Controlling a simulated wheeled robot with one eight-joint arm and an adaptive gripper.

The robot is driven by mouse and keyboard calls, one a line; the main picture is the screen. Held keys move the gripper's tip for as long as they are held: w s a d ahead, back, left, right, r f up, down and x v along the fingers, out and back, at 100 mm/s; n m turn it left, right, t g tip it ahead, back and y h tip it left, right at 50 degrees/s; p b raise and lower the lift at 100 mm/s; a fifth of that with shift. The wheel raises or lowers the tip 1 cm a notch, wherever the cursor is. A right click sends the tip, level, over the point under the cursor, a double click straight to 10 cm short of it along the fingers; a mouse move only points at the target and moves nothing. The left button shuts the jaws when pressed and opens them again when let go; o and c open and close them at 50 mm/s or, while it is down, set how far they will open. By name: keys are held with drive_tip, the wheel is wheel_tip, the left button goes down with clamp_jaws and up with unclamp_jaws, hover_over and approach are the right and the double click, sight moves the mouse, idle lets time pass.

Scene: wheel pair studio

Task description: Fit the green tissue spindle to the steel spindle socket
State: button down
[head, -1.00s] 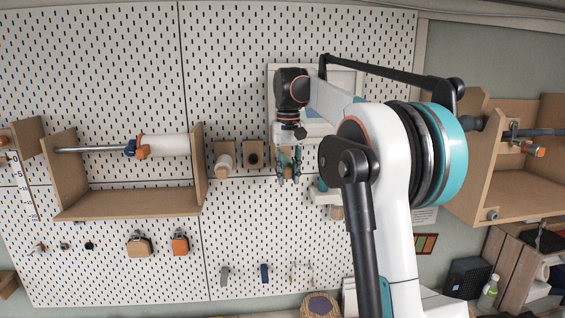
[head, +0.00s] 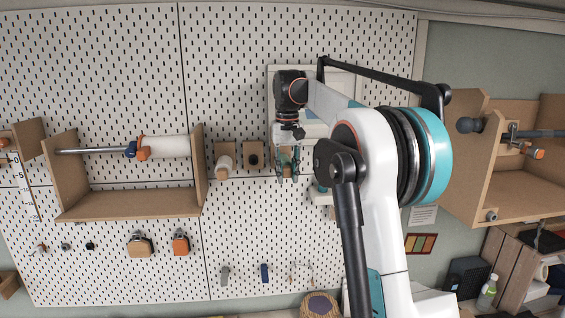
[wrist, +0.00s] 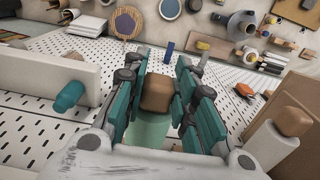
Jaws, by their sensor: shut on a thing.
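My gripper (head: 288,177) is shut on the green tissue spindle (wrist: 148,132), a pale green cylinder with a rounded brown end (wrist: 157,92). In the wrist view the teal fingers lie on both sides of it. In the head view my gripper is in front of the pegboard, and the fingers hide most of the spindle. Left of it, a wooden plate (head: 260,147) carries a dark round opening (head: 253,158). This may be the steel spindle socket, but I cannot tell for sure. No contact between spindle and opening shows.
A second wooden plate (head: 224,147) further left bears a white spindle (head: 224,164), close beside my gripper in the wrist view (wrist: 268,145). On the other side, a teal peg (wrist: 70,95) sticks out of a white block (wrist: 45,78). A wooden shelf (head: 130,205) stands far left.

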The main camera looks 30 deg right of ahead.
drive_tip(key=shift+w+d, duration=0.1)
drive_tip(key=shift+w, duration=0.15)
drive_tip(key=c, duration=1.2)
unclamp_jaws()
wheel_tip(320, 180, up, 12)
drive_tip(key=shift+f, duration=0.1)
